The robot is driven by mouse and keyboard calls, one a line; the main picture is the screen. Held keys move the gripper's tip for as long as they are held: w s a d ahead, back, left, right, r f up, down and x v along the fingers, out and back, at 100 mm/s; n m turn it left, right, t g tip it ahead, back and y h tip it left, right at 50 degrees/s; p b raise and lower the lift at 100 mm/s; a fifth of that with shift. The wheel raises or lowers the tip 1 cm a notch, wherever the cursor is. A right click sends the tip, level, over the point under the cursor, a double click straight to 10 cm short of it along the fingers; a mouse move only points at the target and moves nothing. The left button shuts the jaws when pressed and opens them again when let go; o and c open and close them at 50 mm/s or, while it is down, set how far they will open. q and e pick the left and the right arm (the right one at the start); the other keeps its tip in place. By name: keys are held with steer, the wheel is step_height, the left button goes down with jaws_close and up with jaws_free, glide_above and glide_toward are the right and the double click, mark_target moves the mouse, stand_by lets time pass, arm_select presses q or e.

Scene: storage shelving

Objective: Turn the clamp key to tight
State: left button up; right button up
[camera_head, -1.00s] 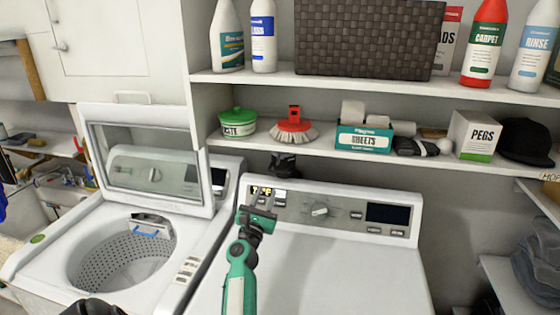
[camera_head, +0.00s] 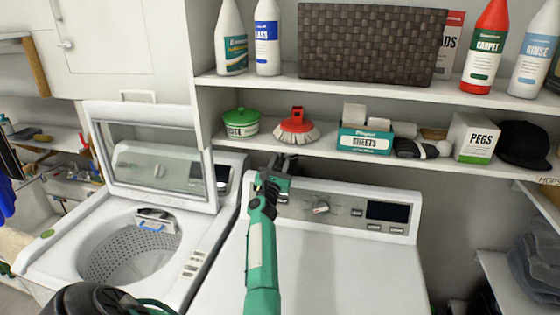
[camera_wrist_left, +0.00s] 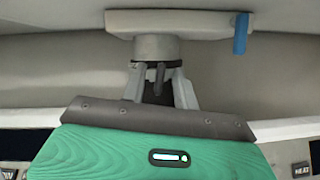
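In the left wrist view, a pale grey bar (camera_wrist_left: 180,22) with a blue tag at its right end sits on a round grey stem (camera_wrist_left: 155,48); this looks like the clamp key. In the head view it is not clear, being small and behind my gripper, near a dark fitting (camera_head: 284,162) above the machine's back panel. My left gripper (camera_head: 272,180), on a green arm, is in front of that panel. In the wrist view its fingers (camera_wrist_left: 158,80) stand apart just below the stem, with a thin dark pin between them. Contact cannot be told. My right gripper is not in view.
The closed machine (camera_head: 330,250) has a knob panel. An open-lidded washer (camera_head: 150,235) stands at left. The shelf (camera_head: 340,153) just above holds a green-lidded tub (camera_head: 241,124), a red brush (camera_head: 297,127) and a sheets box (camera_head: 365,140). Free room is over the machine top.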

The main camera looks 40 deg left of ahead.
arm_select(q)
steer(key=shift+c, duration=0.2)
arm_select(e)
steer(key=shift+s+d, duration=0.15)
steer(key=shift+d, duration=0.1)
arm_select(q)
jaws_close()
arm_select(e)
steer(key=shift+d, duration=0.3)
arm_select(q)
steer(key=shift+m+h, duration=0.3)
steer(key=shift+m, duration=0.2)
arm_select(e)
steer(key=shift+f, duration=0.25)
arm_select(q)
steer(key=m+h+b, duration=0.1)
steer(key=m, duration=0.1)
steer(key=shift+f+m+b, duration=0.1)
steer(key=shift+m+b, duration=0.2)
steer(key=shift+a+r+m+g+h+p, duration=0.25)
steer(key=shift+m+h, duration=0.7)
steer(key=shift+m, duration=1.5)
steer(key=shift+d+m+g+h+p, duration=0.15)
steer(key=shift+m+g+h, duration=0.5)
steer(key=shift+m, duration=1.75)
steer(key=shift+r+m+g+h+p, duration=0.1)
steer(key=shift+m+h, duration=1.1)
steer(key=shift+m, duration=1.25)
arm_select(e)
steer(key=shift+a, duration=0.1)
